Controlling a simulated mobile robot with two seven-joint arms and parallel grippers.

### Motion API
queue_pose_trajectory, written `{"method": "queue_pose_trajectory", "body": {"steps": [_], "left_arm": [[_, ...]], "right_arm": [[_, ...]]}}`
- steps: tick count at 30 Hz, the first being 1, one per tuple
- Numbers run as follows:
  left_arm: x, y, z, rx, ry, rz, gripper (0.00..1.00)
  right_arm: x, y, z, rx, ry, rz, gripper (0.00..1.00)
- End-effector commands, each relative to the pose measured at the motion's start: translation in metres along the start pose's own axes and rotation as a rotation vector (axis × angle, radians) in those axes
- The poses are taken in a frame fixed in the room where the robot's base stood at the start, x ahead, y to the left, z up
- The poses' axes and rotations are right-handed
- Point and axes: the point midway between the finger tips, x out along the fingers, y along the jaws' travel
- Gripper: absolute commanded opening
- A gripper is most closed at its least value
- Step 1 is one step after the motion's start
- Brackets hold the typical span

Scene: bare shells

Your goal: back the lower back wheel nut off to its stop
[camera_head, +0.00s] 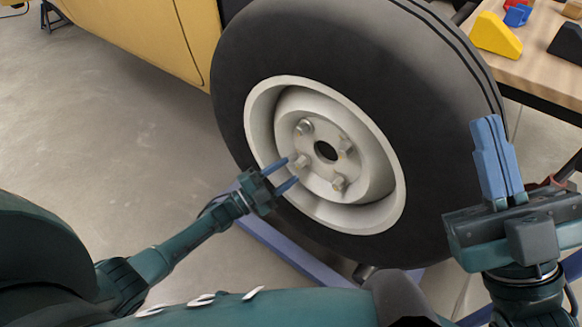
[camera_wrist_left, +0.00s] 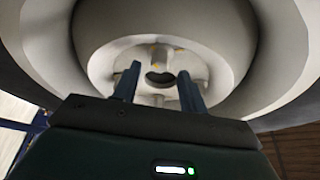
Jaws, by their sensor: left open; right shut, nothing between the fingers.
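A pale wheel rim (camera_head: 378,205) inside a black tyre (camera_head: 350,50) has a dark centre hole and hub nuts around it. One nut (camera_head: 301,161) is at the lower left of the hole and another (camera_head: 339,182) is below it; I cannot tell for sure which is the lower back one. My left gripper (camera_head: 291,170) is open, its blue fingers pointing into the rim close to the lower left nut. The left wrist view shows the fingers (camera_wrist_left: 160,88) spread before the hub, with a nut (camera_wrist_left: 157,99) between them in the picture; contact is unclear. My right gripper (camera_head: 487,120) is shut and empty, pointing up.
A yellow car body (camera_head: 150,30) is at the upper left. A wooden table (camera_head: 540,75) at the upper right holds a yellow wedge (camera_head: 495,36), a black block (camera_head: 568,42) and small coloured pieces. A blue bar (camera_head: 290,250) runs beneath the wheel.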

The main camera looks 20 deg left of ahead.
Motion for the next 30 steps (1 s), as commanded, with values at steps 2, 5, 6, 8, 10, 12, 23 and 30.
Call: {"method": "queue_pose_trajectory", "body": {"steps": [2, 5, 6, 8, 10, 12, 23, 30], "left_arm": [[-0.019, -0.002, -0.001, -0.001, -0.004, 0.003, 0.43], [-0.043, -0.001, -0.001, -0.001, -0.004, 0.004, 0.43], [-0.052, -0.001, -0.001, -0.001, -0.004, 0.003, 0.43], [-0.065, -0.001, -0.001, -0.001, -0.003, 0.004, 0.43], [-0.078, -0.001, -0.001, -0.002, -0.002, 0.003, 0.43], [-0.088, 0.000, 0.000, -0.001, -0.002, 0.002, 0.43], [-0.106, 0.000, 0.000, 0.000, 0.001, 0.000, 0.43], [-0.106, 0.000, 0.000, -0.001, 0.001, 0.000, 0.43]], "right_arm": [[0.000, -0.001, 0.003, 0.024, -0.041, 0.002, 0.00], [-0.006, -0.005, 0.011, 0.062, -0.097, 0.005, 0.00], [-0.008, -0.007, 0.015, 0.075, -0.118, 0.007, 0.00], [-0.011, -0.009, 0.019, 0.093, -0.143, 0.012, 0.00], [-0.013, -0.010, 0.022, 0.108, -0.163, 0.018, 0.00], [-0.015, -0.012, 0.026, 0.119, -0.183, 0.023, 0.00], [-0.018, -0.013, 0.029, 0.132, -0.207, 0.024, 0.00], [-0.018, -0.013, 0.027, 0.132, -0.204, 0.025, 0.00]]}}
